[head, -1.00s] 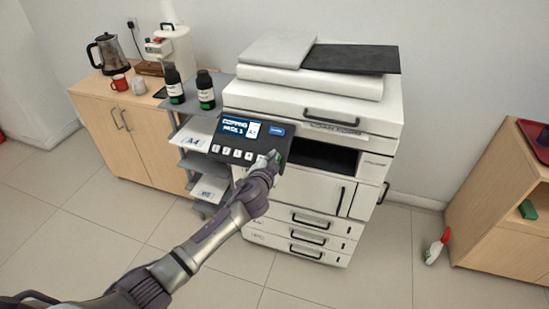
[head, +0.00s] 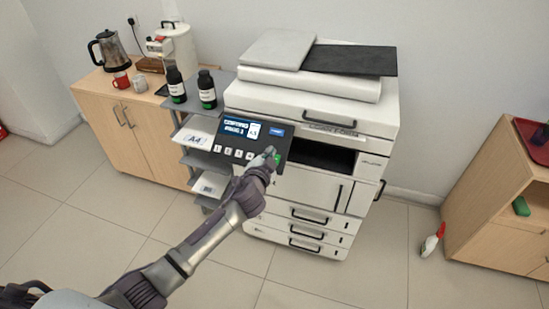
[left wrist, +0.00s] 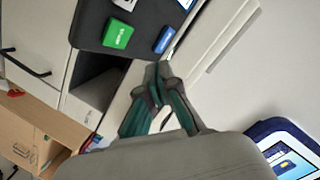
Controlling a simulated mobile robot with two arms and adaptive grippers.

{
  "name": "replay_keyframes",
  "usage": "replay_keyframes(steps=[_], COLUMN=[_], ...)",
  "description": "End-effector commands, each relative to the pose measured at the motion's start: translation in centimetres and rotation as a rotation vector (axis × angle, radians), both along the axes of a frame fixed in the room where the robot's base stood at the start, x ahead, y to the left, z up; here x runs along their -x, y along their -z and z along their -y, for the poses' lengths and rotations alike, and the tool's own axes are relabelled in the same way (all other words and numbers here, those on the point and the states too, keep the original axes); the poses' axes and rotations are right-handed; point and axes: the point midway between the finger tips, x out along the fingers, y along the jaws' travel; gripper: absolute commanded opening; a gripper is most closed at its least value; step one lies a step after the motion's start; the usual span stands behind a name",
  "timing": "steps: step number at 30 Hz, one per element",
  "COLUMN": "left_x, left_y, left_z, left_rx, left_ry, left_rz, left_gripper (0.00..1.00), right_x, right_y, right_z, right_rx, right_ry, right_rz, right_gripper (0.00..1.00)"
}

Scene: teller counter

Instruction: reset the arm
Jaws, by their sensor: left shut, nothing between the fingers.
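My left arm reaches up from the lower left in the head view. Its gripper (head: 268,156) is at the lower right of the copier's control panel (head: 236,141), close to the green button (head: 277,159). In the left wrist view the two fingers (left wrist: 160,70) meet at the tips and are empty. The green button (left wrist: 117,33) and a blue button (left wrist: 164,40) show beyond the tips, with a gap in the picture between them and the fingers. The white copier (head: 310,110) stands ahead. My right gripper is not in view.
A grey shelf (head: 206,160) with paper and two dark bottles (head: 190,88) stands left of the copier. A wooden cabinet (head: 120,115) with a kettle (head: 107,50) and mugs is further left. Another wooden cabinet (head: 490,215) is at the right.

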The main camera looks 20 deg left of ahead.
Motion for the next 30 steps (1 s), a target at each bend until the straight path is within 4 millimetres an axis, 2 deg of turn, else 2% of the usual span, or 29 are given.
replay_keyframes(steps=[13,15,17,20,23,24,26,30], left_x=[0.0,0.2,0.6,2.2,5.1,6.5,8.9,15.4], left_y=[0.1,0.9,2.6,7.6,14.4,17.1,21.1,29.8], left_z=[0.0,-0.1,-0.3,-0.9,-1.6,-1.9,-2.3,-3.1], left_rx=[0.001,0.002,0.009,0.029,0.058,0.073,0.094,0.148], left_ry=[0.0,-0.002,-0.005,-0.016,-0.032,-0.04,-0.052,-0.087], left_rz=[-0.001,-0.015,-0.044,-0.131,-0.251,-0.301,-0.374,-0.541], left_gripper=[0.0,0.0,0.0,0.0,0.0,0.0,0.0,0.0], right_x=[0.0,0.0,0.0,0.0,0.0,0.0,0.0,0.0], right_y=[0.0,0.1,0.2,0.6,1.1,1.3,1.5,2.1], right_z=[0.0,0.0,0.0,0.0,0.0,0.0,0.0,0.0], right_rx=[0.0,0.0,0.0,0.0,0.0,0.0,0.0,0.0], right_ry=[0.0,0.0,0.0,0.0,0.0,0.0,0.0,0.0], right_rz=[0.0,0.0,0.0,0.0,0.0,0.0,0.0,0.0], right_gripper=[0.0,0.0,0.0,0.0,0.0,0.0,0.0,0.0])
